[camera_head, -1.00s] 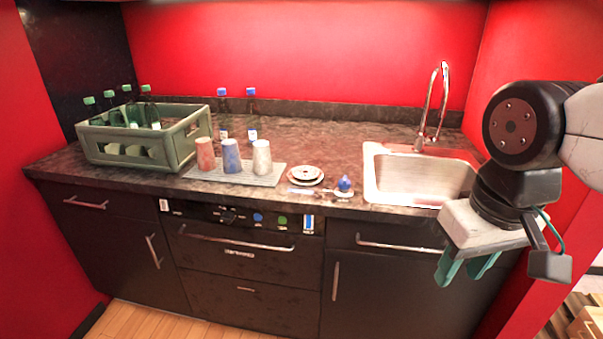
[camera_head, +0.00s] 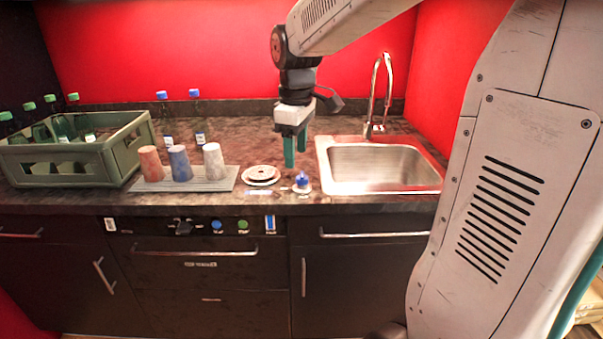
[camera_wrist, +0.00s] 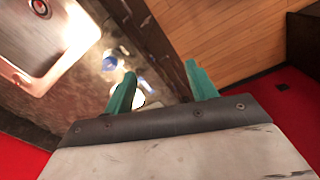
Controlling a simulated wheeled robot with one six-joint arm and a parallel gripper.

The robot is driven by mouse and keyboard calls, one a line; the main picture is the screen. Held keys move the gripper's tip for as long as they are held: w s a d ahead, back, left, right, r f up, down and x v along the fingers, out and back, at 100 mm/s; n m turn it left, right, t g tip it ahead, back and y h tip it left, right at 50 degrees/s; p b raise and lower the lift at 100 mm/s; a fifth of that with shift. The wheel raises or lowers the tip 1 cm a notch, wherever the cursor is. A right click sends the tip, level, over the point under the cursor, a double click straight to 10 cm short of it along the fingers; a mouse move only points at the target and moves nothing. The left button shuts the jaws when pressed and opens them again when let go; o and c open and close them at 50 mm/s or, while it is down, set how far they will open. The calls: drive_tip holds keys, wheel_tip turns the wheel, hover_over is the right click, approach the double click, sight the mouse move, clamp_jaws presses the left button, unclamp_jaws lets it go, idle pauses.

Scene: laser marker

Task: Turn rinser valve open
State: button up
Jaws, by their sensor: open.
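The rinser is probably the round pale disc (camera_head: 261,174) at the front of the dark counter. Beside it on the right stands a small fitting with a blue knob (camera_head: 302,180), likely its valve. My gripper (camera_head: 296,158) points down above the counter, just behind and above the blue knob, with teal fingers apart and nothing between them. In the wrist view the open fingers (camera_wrist: 162,88) frame the counter's edge. Small blue and white items show near the left finger there, partly hidden and too blurred to tell apart.
A steel sink (camera_head: 382,168) with a tall tap (camera_head: 378,95) lies right of the knob. Three cups (camera_head: 181,163) stand on a grey mat (camera_head: 215,184) to the left. A green crate (camera_head: 128,158) holds bottles. Two blue-capped bottles (camera_head: 197,118) stand behind.

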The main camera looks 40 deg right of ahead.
sight(302, 174)
drive_tip(key=w+d+f+n, duration=0.1)
drive_tip(key=w+d+f, duration=0.1)
drive_tip(key=w+d, duration=0.1)
drive_tip(key=w+d+f+n, duration=0.1)
drive_tip(key=w+d+f, duration=0.2)
drive_tip(key=w, duration=0.1)
drive_tip(key=w+d+f+n, duration=0.2)
drive_tip(key=w+d, duration=0.1)
drive_tip(key=w, duration=0.1)
drive_tip(key=shift+w+d+f, duration=0.15)
drive_tip(key=shift+w+d, duration=0.1)
drive_tip(key=shift+d, duration=0.1)
drive_tip(key=f, duration=0.7)
drive_tip(key=shift+w+d+f, duration=0.25)
drive_tip(key=shift+f, duration=0.35)
drive_tip(key=c, duration=1)
